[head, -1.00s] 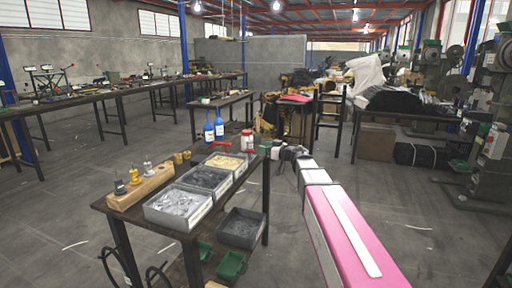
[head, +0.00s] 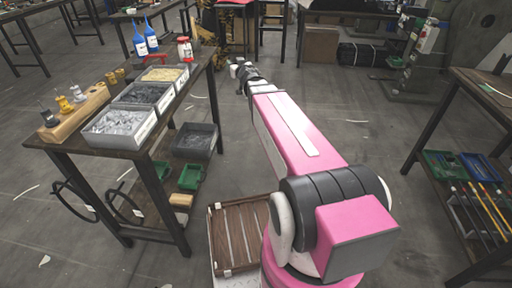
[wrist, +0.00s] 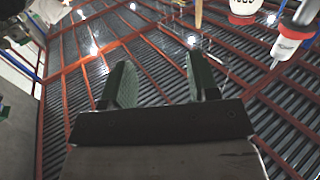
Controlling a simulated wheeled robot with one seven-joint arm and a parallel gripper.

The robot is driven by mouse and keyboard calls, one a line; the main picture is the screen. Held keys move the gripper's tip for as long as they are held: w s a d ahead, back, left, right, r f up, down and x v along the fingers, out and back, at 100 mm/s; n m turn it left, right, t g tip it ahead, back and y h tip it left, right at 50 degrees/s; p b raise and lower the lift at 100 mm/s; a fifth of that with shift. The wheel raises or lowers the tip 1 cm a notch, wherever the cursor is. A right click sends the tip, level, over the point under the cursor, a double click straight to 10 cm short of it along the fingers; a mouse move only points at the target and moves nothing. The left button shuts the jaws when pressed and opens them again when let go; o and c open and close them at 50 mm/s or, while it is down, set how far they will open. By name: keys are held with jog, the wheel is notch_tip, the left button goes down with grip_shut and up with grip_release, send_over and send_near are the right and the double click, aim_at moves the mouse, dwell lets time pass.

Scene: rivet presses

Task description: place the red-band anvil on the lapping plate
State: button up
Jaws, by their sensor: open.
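A wooden block (head: 75,116) at the left end of the near workbench holds several small upright pieces, among them a grey one (head: 49,119), a yellow one (head: 65,106) and a pale-topped one (head: 77,95). No red band can be made out on any of them at this size. I cannot pick out a lapping plate. My gripper (wrist: 160,62) shows in the wrist view with its two green-lined fingers apart and nothing between them. In the head view my arm reaches away past the bench's right end, and the fingers are too small to tell.
The bench bears grey-filled bins (head: 120,127), blue bottles (head: 139,44) and a red-and-white container (head: 185,49). A dark bin (head: 195,141) and a wooden crate (head: 240,235) are low down near my arm. Another bench (head: 490,95) stands at right. Open floor lies between.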

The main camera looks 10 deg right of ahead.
jog(key=s+d+f+m+g+h, duration=0.25)
jog(key=s+d+f+g, duration=0.2)
jog(key=f, duration=0.25)
jog(key=s+d+f+m+g+h, duration=0.25)
jog(key=s+f+h, duration=0.2)
jog(key=f, duration=0.35)
jog(key=s+a+f+n+g+y, duration=0.1)
jog(key=s+f+g, duration=0.4)
jog(key=s, duration=0.5)
jog(key=s+a+f+n+g+y, duration=0.1)
jog(key=s+a+f+g+y, duration=0.1)
jog(key=s+f+g, duration=0.3)
jog(key=s+a+f, duration=0.1)
jog(key=s, duration=0.3)
jog(key=shift+s+n+g+y, duration=0.3)
jog(key=shift+s+n, duration=0.1)
